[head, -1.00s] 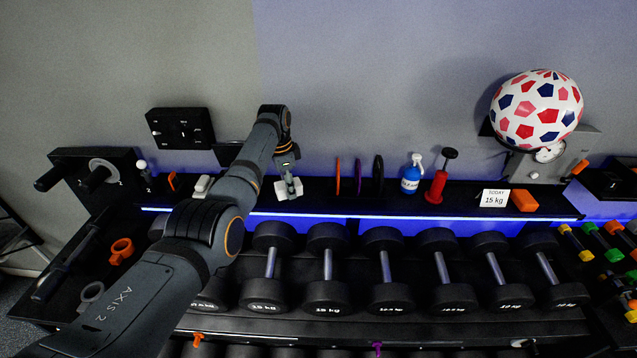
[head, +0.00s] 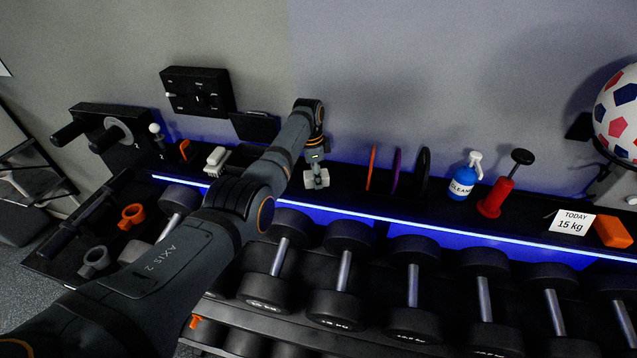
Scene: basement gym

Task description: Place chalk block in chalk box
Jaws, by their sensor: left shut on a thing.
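The white chalk block (head: 309,180) is at the tip of my left gripper (head: 316,172), which points down and is shut on it. Block and gripper are over the back shelf, left of the upright discs; I cannot tell whether the block touches the shelf. A dark open-topped box (head: 238,160), perhaps the chalk box, stands on the shelf left of the gripper, partly hidden by my left arm. A white object (head: 216,158) sits at its left side; whether inside or beside it is unclear. My right gripper is not in view.
Upright discs (head: 396,170), a blue spray bottle (head: 463,182) and a red pump-like tool (head: 496,198) stand right of the gripper. Dumbbells (head: 346,268) fill the rack in front. A dark panel (head: 256,126) is behind the box. A white-topped peg (head: 156,130) stands further left.

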